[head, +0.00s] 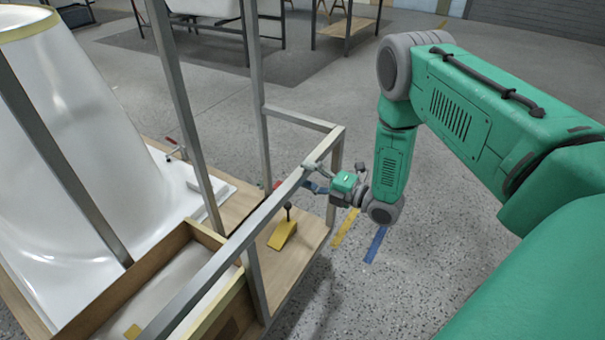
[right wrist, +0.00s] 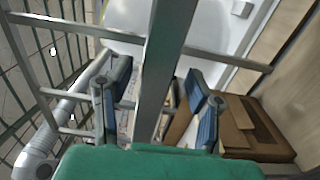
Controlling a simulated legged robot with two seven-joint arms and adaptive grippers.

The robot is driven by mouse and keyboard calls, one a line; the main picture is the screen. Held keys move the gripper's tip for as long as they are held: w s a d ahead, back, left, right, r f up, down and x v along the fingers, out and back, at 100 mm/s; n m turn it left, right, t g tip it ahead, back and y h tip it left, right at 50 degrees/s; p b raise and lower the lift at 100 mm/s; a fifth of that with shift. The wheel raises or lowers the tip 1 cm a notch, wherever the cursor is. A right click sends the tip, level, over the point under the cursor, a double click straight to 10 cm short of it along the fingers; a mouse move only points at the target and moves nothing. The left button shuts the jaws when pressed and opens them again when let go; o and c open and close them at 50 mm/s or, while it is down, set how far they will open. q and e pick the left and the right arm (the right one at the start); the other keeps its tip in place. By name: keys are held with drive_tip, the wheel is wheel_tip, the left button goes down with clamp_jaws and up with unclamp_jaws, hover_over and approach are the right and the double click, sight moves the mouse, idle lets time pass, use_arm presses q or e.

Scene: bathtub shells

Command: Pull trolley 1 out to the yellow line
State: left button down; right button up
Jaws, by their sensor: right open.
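A trolley with a grey metal frame (head: 232,246) and a wooden deck (head: 300,262) fills the left of the head view. No number is readable on it. A white bathtub shell (head: 75,130) stands on it. My right gripper (head: 314,178) is at the frame's end, by the top rail. In the right wrist view my right gripper (right wrist: 155,105) is open, with its blue-padded fingers on either side of a grey bar (right wrist: 163,75). Contact cannot be told. A short yellow line (head: 345,228) is on the floor right of the trolley. My left gripper is not in view.
A blue floor strip (head: 376,244) lies beside the yellow one. A yellow wedge (head: 282,233) with a black knob sits on the deck, and an open wooden box (head: 208,235) stands at the near side. The speckled floor to the right is clear. Other trolleys (head: 345,27) stand behind.

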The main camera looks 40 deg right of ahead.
drive_tip(key=v, duration=1)
drive_tip(key=shift+w+f, duration=0.1)
drive_tip(key=shift+f, duration=0.05)
